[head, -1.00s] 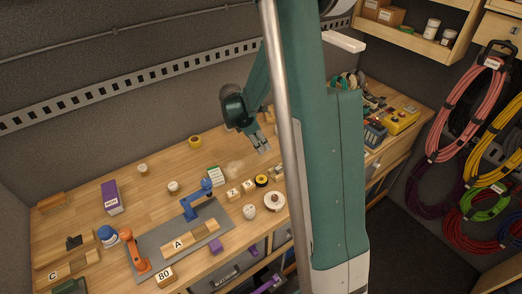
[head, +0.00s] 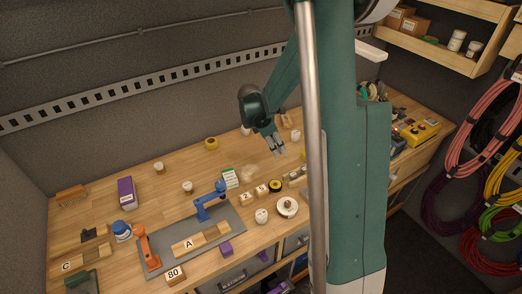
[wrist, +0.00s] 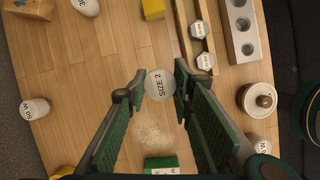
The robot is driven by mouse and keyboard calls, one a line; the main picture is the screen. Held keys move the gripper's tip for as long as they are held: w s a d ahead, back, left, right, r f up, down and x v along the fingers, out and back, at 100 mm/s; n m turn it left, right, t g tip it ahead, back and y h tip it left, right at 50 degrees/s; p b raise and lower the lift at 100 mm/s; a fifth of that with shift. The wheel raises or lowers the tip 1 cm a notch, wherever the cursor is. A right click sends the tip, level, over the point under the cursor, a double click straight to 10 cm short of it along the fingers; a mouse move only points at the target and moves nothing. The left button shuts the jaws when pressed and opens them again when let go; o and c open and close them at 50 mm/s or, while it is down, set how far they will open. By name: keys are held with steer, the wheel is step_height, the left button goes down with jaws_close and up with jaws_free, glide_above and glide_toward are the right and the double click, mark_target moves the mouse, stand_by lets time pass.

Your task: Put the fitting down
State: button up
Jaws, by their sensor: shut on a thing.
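My gripper (wrist: 159,88) is shut on a round pale fitting (wrist: 160,84) marked "SIZE 2", held between the fingertips in the wrist view. Its label faces the wrist camera. In the head view my gripper (head: 279,150) points down over the back part of the wooden bench (head: 130,225); the fitting is too small to make out there. The height of the fitting above the bench is hard to tell. In the wrist view a wooden tray (wrist: 187,10) with two white hexagonal pieces (wrist: 195,29) lies up and right of the fitting.
A grey block with round holes (wrist: 240,52) lies beside the tray. A white jar with a brown knob (wrist: 252,99), a white cup (wrist: 35,108), a yellow block (wrist: 152,9) and a green box (wrist: 160,163) stand around.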

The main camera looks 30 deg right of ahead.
steer(key=shift+a, duration=0.1)
steer(key=w+a+n+b, duration=0.1)
steer(key=w+a+n, duration=0.1)
steer(key=w+a, duration=0.7)
steer(key=w+a+n+t+b, duration=0.1)
steer(key=w+a+n, duration=0.1)
steer(key=w+a, duration=0.7)
steer(key=a, duration=0.8)
steer(key=shift+r+t, duration=0.15)
steer(key=shift+t, duration=0.15)
steer(key=shift+d+f, duration=0.1)
steer(key=shift+f, duration=3.05)
steer(key=shift+f, duration=1.85)
steer(key=shift+f, duration=0.2)
